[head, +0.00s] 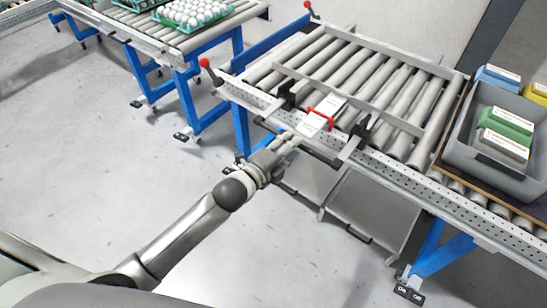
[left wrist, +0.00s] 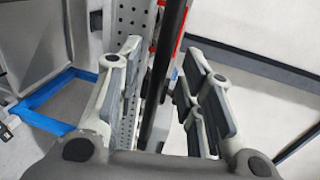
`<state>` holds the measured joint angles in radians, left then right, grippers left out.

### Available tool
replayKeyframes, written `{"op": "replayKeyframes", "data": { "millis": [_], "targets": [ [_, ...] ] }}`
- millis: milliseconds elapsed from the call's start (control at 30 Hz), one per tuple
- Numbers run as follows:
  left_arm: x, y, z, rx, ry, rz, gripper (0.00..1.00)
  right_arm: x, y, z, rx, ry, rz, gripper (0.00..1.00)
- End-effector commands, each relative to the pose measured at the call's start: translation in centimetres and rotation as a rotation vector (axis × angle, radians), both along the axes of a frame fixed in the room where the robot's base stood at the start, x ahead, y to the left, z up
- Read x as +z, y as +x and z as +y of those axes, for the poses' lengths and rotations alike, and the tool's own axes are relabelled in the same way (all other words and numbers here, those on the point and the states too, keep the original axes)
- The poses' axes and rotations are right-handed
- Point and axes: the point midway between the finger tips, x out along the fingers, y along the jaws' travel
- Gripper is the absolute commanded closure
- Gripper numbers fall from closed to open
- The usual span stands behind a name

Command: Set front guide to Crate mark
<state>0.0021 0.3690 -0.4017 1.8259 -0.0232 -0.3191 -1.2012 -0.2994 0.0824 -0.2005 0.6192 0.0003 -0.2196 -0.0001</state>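The front guide's dark handle bar (head: 318,155) runs along the near side of the roller conveyor. Black clamps (head: 360,132) stand on the guide's supports. A white label plate (head: 331,104) with a red frame or pointer (head: 321,117) lies between the clamps; its marks are too small to read. My left gripper (head: 290,142) is at the bar's left part. In the left wrist view, the open fingers (left wrist: 160,100) stand on both sides of the dark bar (left wrist: 166,70), with gaps visible beside it. My right gripper is not in view.
A grey crate (head: 462,145) with colored, labelled packs stands at the conveyor's right end. A second conveyor (head: 150,38) with green egg trays (head: 163,16) is at the upper left. Red-knobbed levers (head: 205,63) stick up at the conveyor's left end. The floor at left is clear.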

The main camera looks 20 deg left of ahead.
Motion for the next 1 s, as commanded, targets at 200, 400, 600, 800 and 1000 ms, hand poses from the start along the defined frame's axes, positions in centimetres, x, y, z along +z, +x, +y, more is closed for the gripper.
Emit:
{"op": "replayKeyframes", "data": {
  "millis": [200, 400, 600, 800, 1000],
  "targets": [
    [0.8, -4.4, 1.6, -0.001, 0.001, 0.002, 0.65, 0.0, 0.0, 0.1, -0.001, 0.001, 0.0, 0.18],
    [1.4, -7.1, 2.6, 0.0, 0.001, 0.002, 0.65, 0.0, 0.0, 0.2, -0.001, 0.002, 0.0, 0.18],
    [1.7, -8.2, 3.0, 0.0, 0.0, 0.0, 0.65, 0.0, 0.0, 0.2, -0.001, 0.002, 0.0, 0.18],
    [1.8, -8.4, 3.0, 0.0, 0.0, -0.001, 0.65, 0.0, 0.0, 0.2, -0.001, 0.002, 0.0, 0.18],
    [1.8, -8.3, 3.0, 0.0, 0.0, -0.001, 0.65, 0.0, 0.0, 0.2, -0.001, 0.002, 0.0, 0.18]
  ]
}}
